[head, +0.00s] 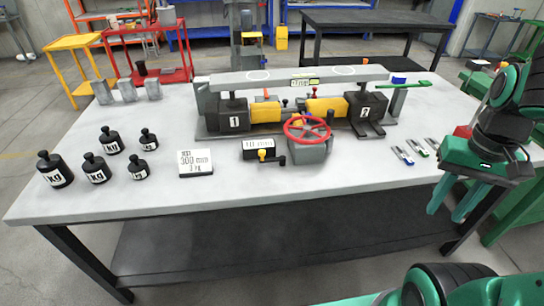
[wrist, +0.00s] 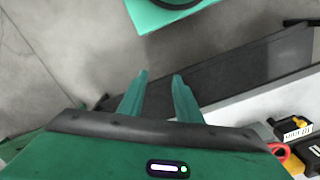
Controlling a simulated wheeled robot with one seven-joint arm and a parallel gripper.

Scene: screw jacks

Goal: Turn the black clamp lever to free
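The screw-jack rig stands at the back middle of the white table, with a grey beam (head: 290,78) across two black jack blocks, the left (head: 233,115) marked 1 and the right (head: 366,110) marked 2. In front of it are a red handwheel (head: 307,129) on a grey housing and a black box with a white readout (head: 258,143). A small black part (head: 282,160) sticks out beside the box; I cannot tell whether it is the clamp lever. My gripper (head: 456,205) hangs off the table's front right edge, pointing down, far from the rig. It is open and empty in the wrist view (wrist: 160,75).
Several black weights (head: 97,168) and a white label block (head: 195,162) stand on the left of the table (head: 230,195). Small markers (head: 403,155) lie at the right. The front middle of the tabletop is clear. A dark shelf (head: 270,240) runs below.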

